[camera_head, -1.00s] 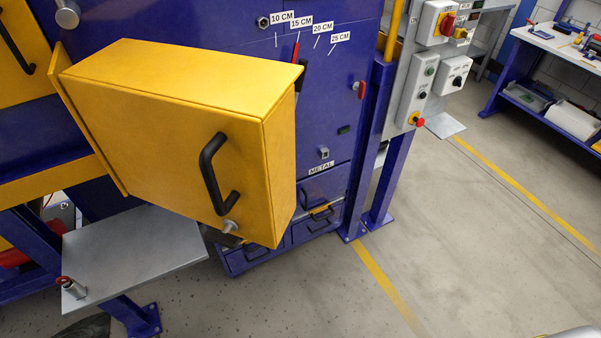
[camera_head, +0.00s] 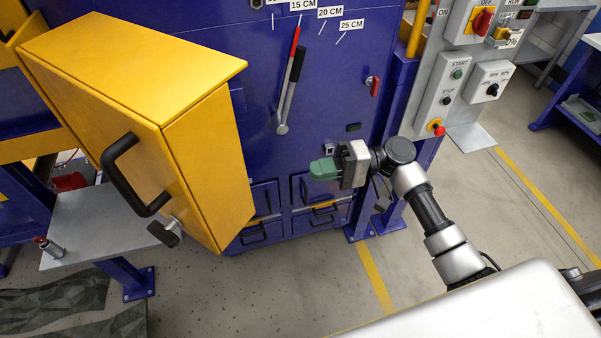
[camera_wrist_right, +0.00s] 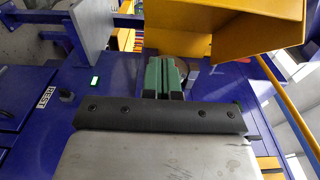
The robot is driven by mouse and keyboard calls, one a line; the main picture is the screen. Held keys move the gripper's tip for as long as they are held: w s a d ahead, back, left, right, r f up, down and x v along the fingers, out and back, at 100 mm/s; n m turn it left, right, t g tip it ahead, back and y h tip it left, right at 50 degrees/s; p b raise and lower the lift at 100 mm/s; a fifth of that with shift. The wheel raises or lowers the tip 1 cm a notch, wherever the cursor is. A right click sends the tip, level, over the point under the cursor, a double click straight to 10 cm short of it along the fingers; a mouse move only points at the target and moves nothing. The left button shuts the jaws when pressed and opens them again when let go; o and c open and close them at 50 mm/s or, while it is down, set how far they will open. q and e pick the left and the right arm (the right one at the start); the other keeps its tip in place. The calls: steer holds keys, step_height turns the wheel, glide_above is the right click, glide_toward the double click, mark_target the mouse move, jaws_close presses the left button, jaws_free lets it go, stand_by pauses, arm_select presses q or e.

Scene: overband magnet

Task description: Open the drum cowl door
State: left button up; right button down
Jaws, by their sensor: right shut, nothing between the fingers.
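The yellow drum cowl door (camera_head: 135,85) is a deep box-shaped cover that stands out from the blue machine, angled to the left. Its black bar handle (camera_head: 125,180) is on the face turned left, with a latch knob (camera_head: 165,230) below it. My right gripper (camera_head: 320,168), with green fingers, is shut and empty. It is to the right of the door, apart from it, in front of the blue panel. In the right wrist view, the shut fingers (camera_wrist_right: 162,75) point toward the yellow cowl (camera_wrist_right: 225,35). My left gripper is not in view.
A lever (camera_head: 290,90) stands out on the blue panel (camera_head: 330,85) below the centimetre labels. A control box with a red stop button (camera_head: 437,128) is to the right. A grey shelf (camera_head: 90,225) lies under the door at left. Floor at front is open.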

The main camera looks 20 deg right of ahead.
steer(key=s+a+p, duration=0.2)
steer(key=a+p, duration=0.4)
steer(key=a, duration=0.5)
steer(key=shift+a, duration=0.35)
steer(key=shift+f, duration=0.1)
